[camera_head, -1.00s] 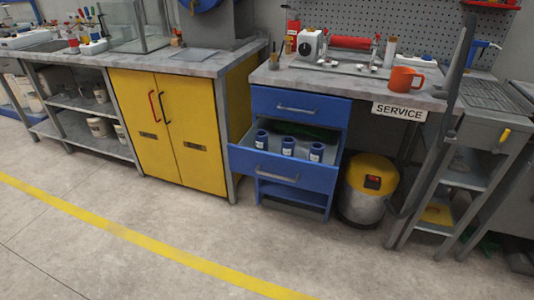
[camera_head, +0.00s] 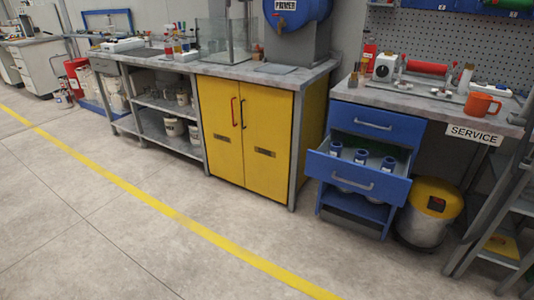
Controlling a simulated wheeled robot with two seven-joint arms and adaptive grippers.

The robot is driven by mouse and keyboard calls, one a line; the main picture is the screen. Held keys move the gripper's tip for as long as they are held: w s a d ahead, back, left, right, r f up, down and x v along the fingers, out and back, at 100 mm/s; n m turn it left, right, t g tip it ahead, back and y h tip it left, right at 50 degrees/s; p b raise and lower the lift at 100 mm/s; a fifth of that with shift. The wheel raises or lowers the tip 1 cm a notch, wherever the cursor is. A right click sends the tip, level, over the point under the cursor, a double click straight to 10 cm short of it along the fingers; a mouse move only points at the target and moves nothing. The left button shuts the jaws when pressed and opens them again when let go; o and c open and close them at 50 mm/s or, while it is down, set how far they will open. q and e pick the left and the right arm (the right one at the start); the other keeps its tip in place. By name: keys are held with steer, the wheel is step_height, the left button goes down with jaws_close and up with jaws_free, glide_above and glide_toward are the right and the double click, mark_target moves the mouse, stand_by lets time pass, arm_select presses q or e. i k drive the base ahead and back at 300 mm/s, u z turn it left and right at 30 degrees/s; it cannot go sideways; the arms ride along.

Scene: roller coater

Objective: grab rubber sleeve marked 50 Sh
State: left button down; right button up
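Three dark blue sleeves stand upright in the open blue drawer (camera_head: 325,166) of the service bench: a left one (camera_head: 337,149), a middle one (camera_head: 361,156) and a right one (camera_head: 388,164). Each has a small pale label, too small to read, so I cannot tell which is marked 50 Sh. Neither of my grippers shows in the head view.
The service bench (camera_head: 345,92) carries an orange mug (camera_head: 482,105) and a device with a red roller (camera_head: 427,67). A yellow-lidded bin (camera_head: 435,199) stands right of the drawers. A yellow cabinet (camera_head: 222,125) stands left. The floor (camera_head: 130,235) in front is clear.

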mark_target(362, 156)
steer(key=u, duration=1.45)
steer(key=i, duration=1.7)
steer(key=z, duration=2.6)
